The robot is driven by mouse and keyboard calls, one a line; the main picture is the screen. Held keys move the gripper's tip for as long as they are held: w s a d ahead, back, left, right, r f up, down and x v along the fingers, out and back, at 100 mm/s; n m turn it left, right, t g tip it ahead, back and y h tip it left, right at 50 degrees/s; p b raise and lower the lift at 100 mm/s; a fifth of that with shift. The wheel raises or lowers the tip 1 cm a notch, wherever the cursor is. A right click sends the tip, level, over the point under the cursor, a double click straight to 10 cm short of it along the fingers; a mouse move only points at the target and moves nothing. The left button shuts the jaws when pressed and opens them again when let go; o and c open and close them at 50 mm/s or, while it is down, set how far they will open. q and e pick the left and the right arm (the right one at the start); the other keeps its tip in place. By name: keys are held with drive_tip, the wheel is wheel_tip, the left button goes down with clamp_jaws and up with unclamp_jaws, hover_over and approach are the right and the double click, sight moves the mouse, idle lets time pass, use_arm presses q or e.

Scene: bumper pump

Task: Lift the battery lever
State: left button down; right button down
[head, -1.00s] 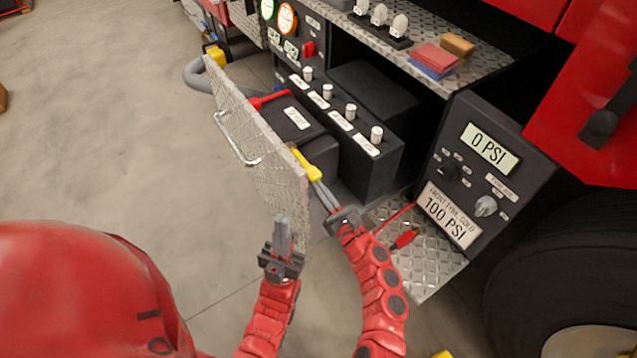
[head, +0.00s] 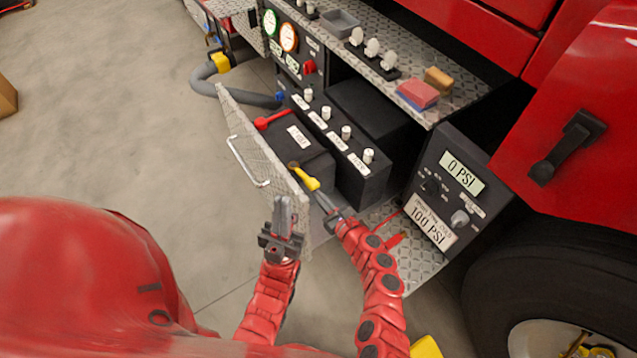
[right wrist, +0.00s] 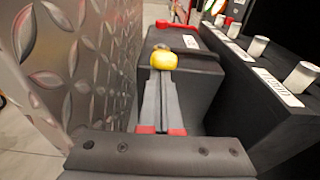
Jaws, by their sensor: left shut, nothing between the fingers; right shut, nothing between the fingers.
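A black battery box (head: 315,148) with a white label stands behind an open diamond-plate door (head: 238,130). A yellow-ended lever (head: 305,179) is at its near end, and a red lever (head: 272,121) is at its far end. My right gripper (head: 324,203) is shut and empty, with its fingertips at or just below the yellow end. In the right wrist view the yellow end (right wrist: 163,59) sits right at the tips of my right gripper (right wrist: 166,84); contact is unclear. My left gripper (head: 283,215) is shut and empty, pointing up beside the door's near edge.
A row of labelled white knobs (head: 346,132) runs beside the battery box. A gauge panel (head: 445,190) reads 0 PSI and stands to the right, above a diamond-plate step. A large tyre (head: 545,270) is at lower right.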

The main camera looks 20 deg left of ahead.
sight(313, 185)
drive_tip(key=shift+w+a+r+g+h+p, duration=0.15)
drive_tip(key=shift+r+g+h+p, duration=0.55)
drive_tip(key=shift+p, duration=1.45)
drive_tip(key=shift+w+a+r+g+h+p, duration=0.15)
drive_tip(key=shift+r+h+p, duration=0.25)
drive_tip(key=shift+r+p, duration=1.2)
drive_tip(key=shift+w+a+g+h+p, duration=0.15)
drive_tip(key=shift+a+g+h+p, duration=0.4)
drive_tip(key=shift+p, duration=1.85)
drive_tip(key=shift+w+r+h+p, duration=0.15)
drive_tip(key=shift+r+h+p, duration=0.15)
drive_tip(key=shift+p, duration=0.2)
drive_tip(key=shift+a+r, duration=0.1)
drive_tip(key=shift+r, duration=0.1)
drive_tip(key=shift+w+r+p, duration=0.15)
drive_tip(key=shift+w+p, duration=0.05)
drive_tip(key=shift+p, duration=0.1)
